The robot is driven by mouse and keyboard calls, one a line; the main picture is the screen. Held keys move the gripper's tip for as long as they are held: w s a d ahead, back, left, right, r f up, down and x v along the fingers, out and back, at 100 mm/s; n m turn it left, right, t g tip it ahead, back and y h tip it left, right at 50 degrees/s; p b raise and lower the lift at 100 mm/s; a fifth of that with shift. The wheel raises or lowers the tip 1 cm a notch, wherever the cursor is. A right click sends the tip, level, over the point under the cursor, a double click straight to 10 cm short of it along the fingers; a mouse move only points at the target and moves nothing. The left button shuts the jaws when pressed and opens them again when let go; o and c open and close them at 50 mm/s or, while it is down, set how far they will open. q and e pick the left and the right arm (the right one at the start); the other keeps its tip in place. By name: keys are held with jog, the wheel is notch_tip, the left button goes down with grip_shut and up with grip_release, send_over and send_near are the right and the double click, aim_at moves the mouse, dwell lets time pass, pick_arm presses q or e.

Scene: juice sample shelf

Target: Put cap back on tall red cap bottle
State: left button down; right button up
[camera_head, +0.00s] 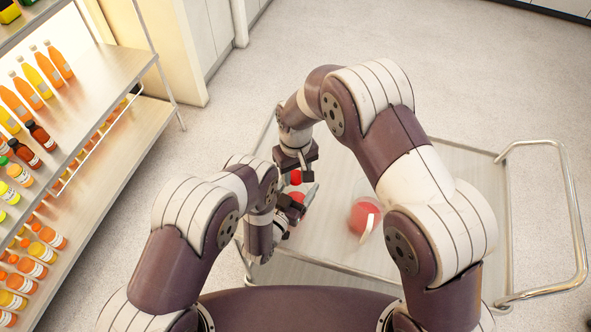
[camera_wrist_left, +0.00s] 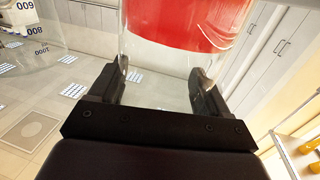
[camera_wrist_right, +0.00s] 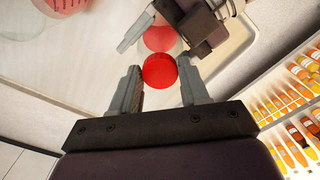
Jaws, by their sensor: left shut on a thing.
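My left gripper (camera_wrist_left: 157,85) is shut on a clear bottle with red juice (camera_wrist_left: 190,15), whose body stands between the two fingers. In the head view the bottle (camera_head: 297,199) is partly hidden by my left gripper. My right gripper (camera_wrist_right: 159,75) is above it, with its fingers against both sides of a round red cap (camera_wrist_right: 159,71). In the head view the cap (camera_head: 296,177) shows just under my right gripper (camera_head: 296,166) and close above the bottle. Whether cap and bottle touch cannot be told.
A rounded clear vessel with red juice (camera_head: 363,217) stands on the cart (camera_head: 440,170), right of my grippers. Part of it also shows in the right wrist view (camera_wrist_right: 65,5). A shelf (camera_head: 110,125) with several juice bottles is at the left. The cart's right part is clear.

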jog(key=c, duration=0.6)
jog(key=o, duration=1.3)
jog(key=shift+c, duration=0.2)
jog(key=shift+r, duration=0.15)
notch_tip(320, 180, up, 12)
pick_arm(q)
grip_release()
